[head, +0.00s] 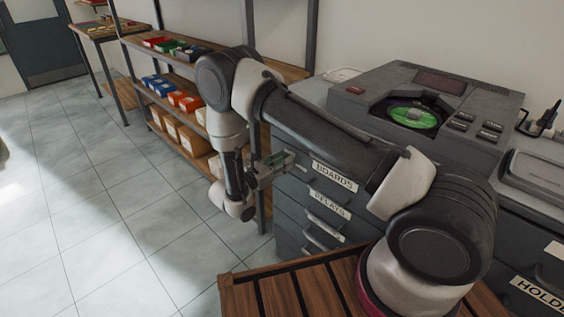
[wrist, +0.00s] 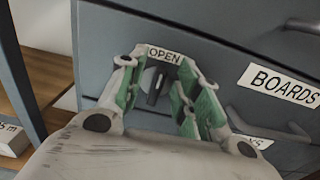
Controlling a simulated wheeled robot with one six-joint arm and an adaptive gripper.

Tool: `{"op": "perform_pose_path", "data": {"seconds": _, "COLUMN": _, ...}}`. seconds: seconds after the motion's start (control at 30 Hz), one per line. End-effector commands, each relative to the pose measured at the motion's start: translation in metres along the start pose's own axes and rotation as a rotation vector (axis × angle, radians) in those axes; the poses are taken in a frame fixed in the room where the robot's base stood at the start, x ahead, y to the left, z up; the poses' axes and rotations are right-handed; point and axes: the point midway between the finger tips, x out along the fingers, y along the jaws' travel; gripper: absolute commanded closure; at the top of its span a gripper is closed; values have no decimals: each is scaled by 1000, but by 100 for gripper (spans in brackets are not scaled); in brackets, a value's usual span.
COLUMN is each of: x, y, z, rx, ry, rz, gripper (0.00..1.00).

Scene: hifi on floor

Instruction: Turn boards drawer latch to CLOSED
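The boards drawer latch (wrist: 155,84) is a dark knob on the grey drawer front, with a label reading OPEN (wrist: 165,55) just above it. The BOARDS label (wrist: 280,84) is to its right in the wrist view and also shows in the head view (head: 335,175). My gripper (wrist: 155,88) is open, its green-padded fingers to the left and right of the knob. I cannot tell whether the pads touch it. In the head view my gripper (head: 272,168) is at the drawer cabinet's left front, and the latch is hidden there.
A RELAYS drawer (head: 328,204) lies below the BOARDS drawer. A grey machine with a green disc (head: 415,117) stands on the cabinet. Shelves with coloured bins (head: 185,101) are behind my arm. The tiled floor (head: 110,215) at left is clear.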

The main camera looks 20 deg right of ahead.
Motion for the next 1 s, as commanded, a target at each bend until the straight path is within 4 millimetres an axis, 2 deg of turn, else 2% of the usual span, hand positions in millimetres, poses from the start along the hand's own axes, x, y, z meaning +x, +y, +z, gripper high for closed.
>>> {"op": "perform_pose_path", "data": {"seconds": 0.17, "x": 0, "y": 0, "z": 0, "rx": 0, "ry": 0, "rz": 0, "gripper": 69}}
{"op": "perform_pose_path", "data": {"seconds": 0.33, "x": 0, "y": 0, "z": 0, "rx": 0, "ry": 0, "rz": 0, "gripper": 100}}
{"op": "perform_pose_path", "data": {"seconds": 0.73, "x": 0, "y": -1, "z": 0, "rx": 28, "ry": 0, "rz": 0, "gripper": 100}}
{"op": "perform_pose_path", "data": {"seconds": 1.0, "x": 0, "y": -3, "z": 0, "rx": 175, "ry": 0, "rz": 0, "gripper": 100}}
